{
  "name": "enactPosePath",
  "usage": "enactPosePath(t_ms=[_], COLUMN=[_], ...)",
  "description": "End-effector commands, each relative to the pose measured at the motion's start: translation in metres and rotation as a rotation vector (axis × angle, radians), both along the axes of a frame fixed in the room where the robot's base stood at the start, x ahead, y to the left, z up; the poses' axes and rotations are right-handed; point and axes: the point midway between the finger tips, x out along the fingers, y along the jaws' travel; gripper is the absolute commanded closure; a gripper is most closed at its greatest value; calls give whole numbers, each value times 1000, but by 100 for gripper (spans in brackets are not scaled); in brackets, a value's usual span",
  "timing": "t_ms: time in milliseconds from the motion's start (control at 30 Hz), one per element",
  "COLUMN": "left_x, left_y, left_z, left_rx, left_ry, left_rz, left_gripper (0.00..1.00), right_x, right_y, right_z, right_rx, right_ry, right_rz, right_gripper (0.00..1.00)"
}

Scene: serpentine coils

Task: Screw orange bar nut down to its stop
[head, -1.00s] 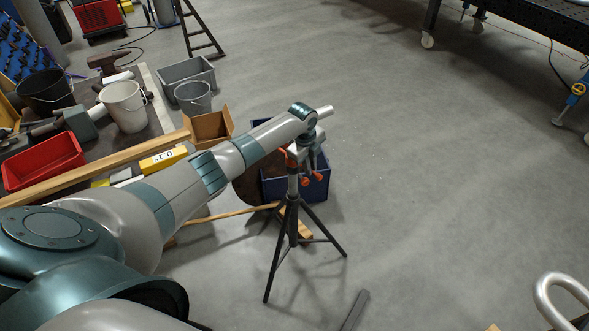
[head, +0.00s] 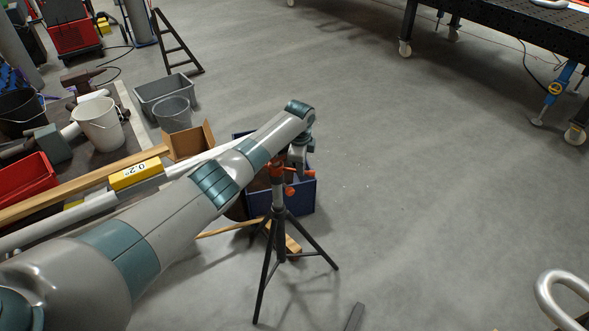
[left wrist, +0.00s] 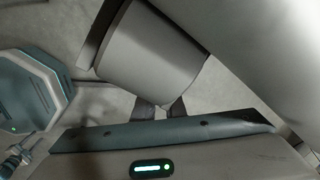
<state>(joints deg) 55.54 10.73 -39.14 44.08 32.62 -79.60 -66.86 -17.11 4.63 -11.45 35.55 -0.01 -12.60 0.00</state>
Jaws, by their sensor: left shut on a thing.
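The orange bar nut (head: 276,167) is at the top of a dark tripod stand (head: 279,215), with more orange parts just below it. My left gripper (head: 294,163) points down at the stand's head from the upper right and is shut on the orange nut. The contact is small and partly covered by the gripper and wrist. In the left wrist view, the dark fingertips (left wrist: 160,111) show only as stubs beyond the gripper body; what lies between them cannot be made out. A large grey cylinder fills the upper part there. My right gripper is not in view.
A blue crate (head: 301,195) stands close behind the stand. A cardboard box (head: 188,140), buckets and long timber lie at left. Bent metal tube (head: 550,297) shows at lower right. A dark table (head: 510,25) stands at upper right.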

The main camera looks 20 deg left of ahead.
Motion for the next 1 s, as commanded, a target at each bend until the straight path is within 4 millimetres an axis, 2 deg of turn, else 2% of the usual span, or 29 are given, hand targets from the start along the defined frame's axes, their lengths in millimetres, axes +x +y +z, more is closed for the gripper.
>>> enactPosePath(t_ms=[200, 233, 300, 733, 1000], left_x=[0, 0, 0, 0, -4], left_y=[1, 1, 1, 0, 0], left_z=[1, 1, 1, 3, 22], left_rx=[1, 1, 1, -1, -1], left_ry=[-1, -2, -1, -1, -2], left_rz=[0, 0, 0, -1, -1], left_gripper=[100, 87, 70, 70, 70], right_x=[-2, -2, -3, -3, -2], right_y=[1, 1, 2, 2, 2], right_z=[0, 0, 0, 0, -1], right_rx=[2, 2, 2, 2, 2], right_ry=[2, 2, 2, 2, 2], right_rz=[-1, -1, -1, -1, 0], right_gripper=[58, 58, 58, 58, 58])
